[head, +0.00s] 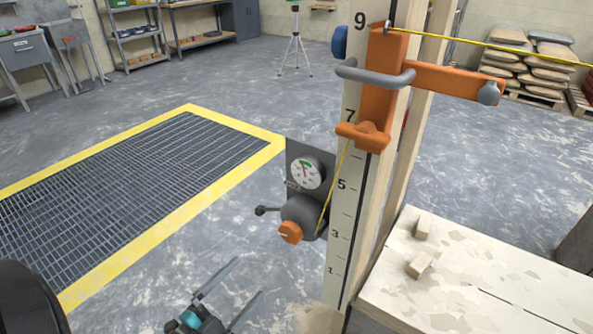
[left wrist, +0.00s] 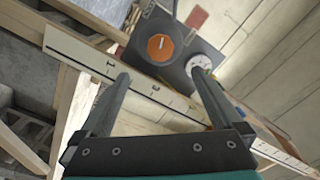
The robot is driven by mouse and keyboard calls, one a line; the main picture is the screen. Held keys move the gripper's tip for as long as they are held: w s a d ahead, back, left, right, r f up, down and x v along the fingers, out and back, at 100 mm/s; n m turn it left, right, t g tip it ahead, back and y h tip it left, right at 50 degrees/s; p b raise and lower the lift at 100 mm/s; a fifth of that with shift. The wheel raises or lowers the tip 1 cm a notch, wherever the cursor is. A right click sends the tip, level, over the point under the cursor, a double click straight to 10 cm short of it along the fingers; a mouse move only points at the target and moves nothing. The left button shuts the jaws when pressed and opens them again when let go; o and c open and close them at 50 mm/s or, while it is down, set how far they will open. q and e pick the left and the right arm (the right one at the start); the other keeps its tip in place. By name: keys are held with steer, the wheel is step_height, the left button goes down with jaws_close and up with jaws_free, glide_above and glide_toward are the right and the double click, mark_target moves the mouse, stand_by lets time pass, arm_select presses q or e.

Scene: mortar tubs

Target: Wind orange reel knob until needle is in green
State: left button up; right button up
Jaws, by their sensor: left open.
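The orange reel knob (head: 290,232) sits on the front of a dark grey reel (head: 303,212) with a side crank, fixed low on the numbered post. Just above it is a round white gauge (head: 307,172) with a green patch near the top of its dial; the needle is too small to read surely. My left gripper (head: 249,276) is open and empty, below and left of the knob, apart from it. In the left wrist view the knob (left wrist: 160,47) shows beyond and between the open fingers (left wrist: 160,75), with the gauge (left wrist: 200,62) to its right.
A yellow line runs from the reel up to an orange bracket (head: 380,85) on the numbered post (head: 342,215). A pale bench (head: 480,265) with two small wooden blocks stands at right. A yellow-edged floor grate (head: 120,180) lies at left. The floor around the gripper looks clear.

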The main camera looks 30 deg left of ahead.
arm_select(q)
steer(key=n+b, duration=0.6)
steer(key=n, duration=0.3)
glide_toward(288, 236)
steer(key=w, duration=0.8)
steer(key=shift+d, duration=0.25)
steer(key=shift+w, duration=0.7)
arm_select(e)
steer(key=w+a, duration=0.3)
steer(key=w, duration=0.5)
steer(key=shift+w+r, duration=0.15)
steer(key=shift+w, duration=0.2)
arm_select(q)
steer(key=shift+c, duration=0.4)
steer(key=shift+d, duration=0.1)
steer(key=c, duration=1.2)
steer(key=shift+c, duration=0.2)
